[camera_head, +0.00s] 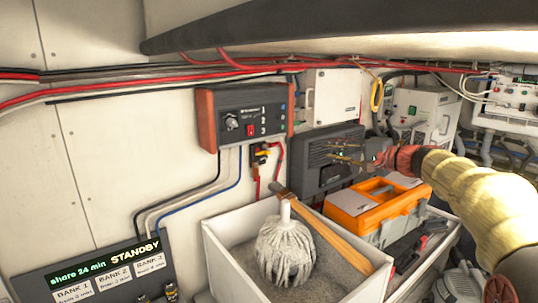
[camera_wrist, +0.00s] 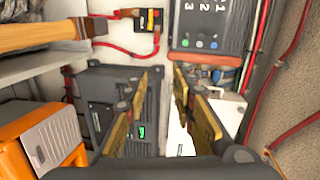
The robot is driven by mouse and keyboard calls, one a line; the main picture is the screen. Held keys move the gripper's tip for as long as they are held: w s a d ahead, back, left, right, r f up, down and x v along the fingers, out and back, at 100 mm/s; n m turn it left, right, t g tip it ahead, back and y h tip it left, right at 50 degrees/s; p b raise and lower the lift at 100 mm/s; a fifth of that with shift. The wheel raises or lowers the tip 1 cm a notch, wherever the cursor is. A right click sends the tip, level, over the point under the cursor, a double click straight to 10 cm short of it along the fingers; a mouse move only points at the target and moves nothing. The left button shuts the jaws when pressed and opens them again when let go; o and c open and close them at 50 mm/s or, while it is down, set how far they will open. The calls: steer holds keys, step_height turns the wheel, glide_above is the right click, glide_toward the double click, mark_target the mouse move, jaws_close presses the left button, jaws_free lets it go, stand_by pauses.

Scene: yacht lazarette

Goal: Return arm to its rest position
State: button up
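My arm comes in from the right in the head view, with a yellowish sleeve and a red wrist section. My gripper (camera_head: 345,152) points left, in front of the dark vented unit (camera_head: 318,172) on the wall. In the wrist view, my gripper (camera_wrist: 160,82) shows two gold-coloured fingers standing apart with nothing between them. It is open and empty. Through the gap I see the wall and part of a white surface. The fingers hang clear of the things around them as far as I can see.
A control box (camera_head: 243,112) with a dial hangs left of my gripper. Below stand a white bin (camera_head: 222,250) with a mop (camera_head: 286,250) and an orange toolbox (camera_head: 375,200). Red cables (camera_head: 120,88) run along the wall. A dark overhang (camera_head: 300,28) crosses above. A standby display (camera_head: 100,265) sits lower left.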

steer(key=s+a+f+n+g+h+b, duration=0.1)
steer(key=s+a+f+g, duration=0.2)
steer(key=s, duration=0.5)
steer(key=s+a+f+n+h, duration=0.1)
steer(key=s+a+f+n, duration=0.15)
steer(key=s+f, duration=0.35)
steer(key=s+a+f+n+g+h+b, duration=0.1)
steer(key=s+a+f+g, duration=0.2)
steer(key=s, duration=0.6)
steer(key=s+d+f+n+h+b, duration=0.1)
steer(key=s+d+f+n+h, duration=0.1)
steer(key=s+f, duration=0.7)
steer(key=s+d+f+n+g+h+b, duration=0.1)
steer(key=s+d+f+h, duration=0.4)
steer(key=s+f, duration=0.5)
steer(key=s+n, duration=0.1)
steer(key=s, duration=0.4)
steer(key=shift+s+d+n+b, duration=0.25)
steer(key=shift+s+n+b, duration=0.05)
steer(key=shift+s+n, duration=0.1)
steer(key=shift+r, duration=0.1)
